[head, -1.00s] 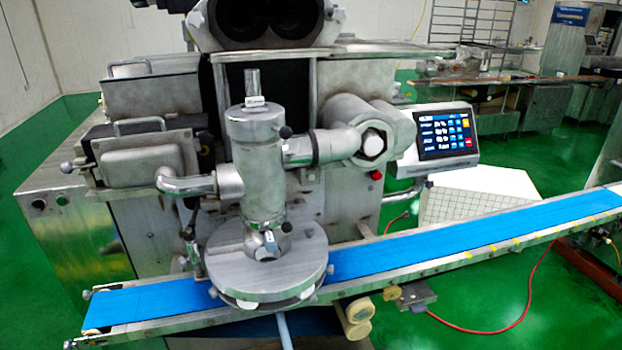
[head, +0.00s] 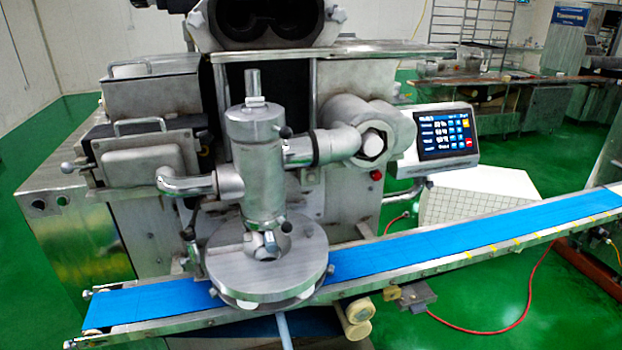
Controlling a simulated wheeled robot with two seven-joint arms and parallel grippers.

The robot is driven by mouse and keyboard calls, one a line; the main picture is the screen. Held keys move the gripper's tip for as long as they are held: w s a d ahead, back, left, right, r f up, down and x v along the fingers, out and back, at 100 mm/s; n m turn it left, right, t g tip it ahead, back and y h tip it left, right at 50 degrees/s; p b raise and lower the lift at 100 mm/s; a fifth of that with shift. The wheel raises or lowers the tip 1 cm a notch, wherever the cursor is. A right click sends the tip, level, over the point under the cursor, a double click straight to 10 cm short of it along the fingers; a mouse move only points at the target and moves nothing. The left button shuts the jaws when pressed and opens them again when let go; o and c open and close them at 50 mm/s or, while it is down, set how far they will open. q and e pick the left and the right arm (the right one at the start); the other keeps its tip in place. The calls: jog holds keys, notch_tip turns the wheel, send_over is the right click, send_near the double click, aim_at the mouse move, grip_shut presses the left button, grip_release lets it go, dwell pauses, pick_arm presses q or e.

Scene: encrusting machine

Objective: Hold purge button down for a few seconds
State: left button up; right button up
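The encrusting machine (head: 262,165) stands in front of me, with a vertical metal cylinder above a round plate. Its touch-screen panel (head: 446,135) is lit at the right, with rows of small icons and text too small to read. I cannot tell which control is the purge button. A small red button (head: 376,175) sits on the machine body below and left of the panel. Neither of my grippers shows in the head view, and nothing is touching the panel.
A blue conveyor belt (head: 470,237) runs across the front, rising to the right. A red hose (head: 520,300) lies on the green floor (head: 455,325) at the right. Metal tables and racks stand at the back right. The space in front of the panel is clear.

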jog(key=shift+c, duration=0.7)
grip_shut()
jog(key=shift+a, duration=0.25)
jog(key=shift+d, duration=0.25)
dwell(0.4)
